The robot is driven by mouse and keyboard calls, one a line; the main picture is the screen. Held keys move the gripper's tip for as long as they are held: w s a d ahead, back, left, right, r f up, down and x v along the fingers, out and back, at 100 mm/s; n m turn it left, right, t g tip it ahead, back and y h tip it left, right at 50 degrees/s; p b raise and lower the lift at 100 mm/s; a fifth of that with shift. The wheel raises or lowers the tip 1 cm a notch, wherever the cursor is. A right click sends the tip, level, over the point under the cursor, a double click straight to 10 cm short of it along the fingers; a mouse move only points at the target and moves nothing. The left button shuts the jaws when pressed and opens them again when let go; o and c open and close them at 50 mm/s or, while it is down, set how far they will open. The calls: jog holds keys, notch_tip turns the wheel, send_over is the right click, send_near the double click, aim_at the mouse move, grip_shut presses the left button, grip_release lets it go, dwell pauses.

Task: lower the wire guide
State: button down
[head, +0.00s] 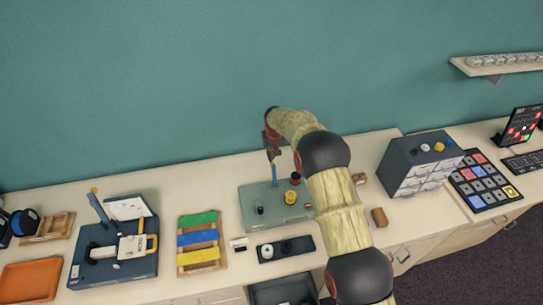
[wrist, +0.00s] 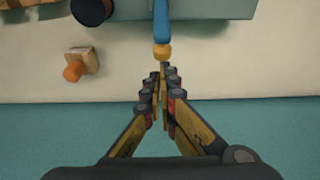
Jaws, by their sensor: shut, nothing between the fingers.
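A blue lever (head: 274,172) stands up from a grey-green base (head: 250,200) in the head view; I take it as the wire guide, though no label shows. In the wrist view the blue lever (wrist: 161,22) ends in a yellow-orange tip (wrist: 163,52). My gripper (wrist: 161,72) is shut and empty, its fingertips close to that tip. I cannot tell whether they touch it. In the head view my gripper (head: 272,153) is small, above the base's back part, and partly hidden by my arm.
A dark blue device (head: 85,272) with another blue lever (head: 98,208) stands at the left. A small wooden block with an orange knob (wrist: 76,67) lies near the base. A drawer cabinet (head: 405,165) stands to the right. The teal wall is close behind.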

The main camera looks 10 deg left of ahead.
aim_at(275, 171)
jog(key=shift+s+d+r+t+b, duration=0.25)
jog(key=shift+s+t+b, duration=0.25)
jog(key=shift+b, duration=0.65)
jog(key=s+t+b, duration=0.1)
jog(key=b, duration=0.1)
jog(key=s+d+t+y+b, duration=0.1)
jog(key=b, duration=0.2)
jog(key=s+r+t+b, duration=0.1)
jog(key=b, duration=0.1)
jog(key=shift+s+d+y, duration=0.1)
jog(key=shift+d+y, duration=0.15)
jog(key=shift+y, duration=0.15)
jog(key=b, duration=0.2)
jog(key=s+b, duration=0.1)
jog(key=b, duration=0.1)
jog(key=shift+s+d+r, duration=0.15)
jog(key=shift+d+r, duration=0.15)
jog(key=shift+s+d+f, duration=0.1)
jog(key=shift+s, duration=0.05)
jog(key=shift+s+d+t+y+b, duration=0.1)
jog(key=shift+s+t+y+b, duration=0.25)
jog(key=shift+t+b, duration=0.55)
jog(key=shift+s+d+r+y+b, duration=0.1)
jog(key=shift+r+y+b, duration=0.15)
jog(key=shift+b, duration=0.4)
jog(key=shift+t, duration=0.3)
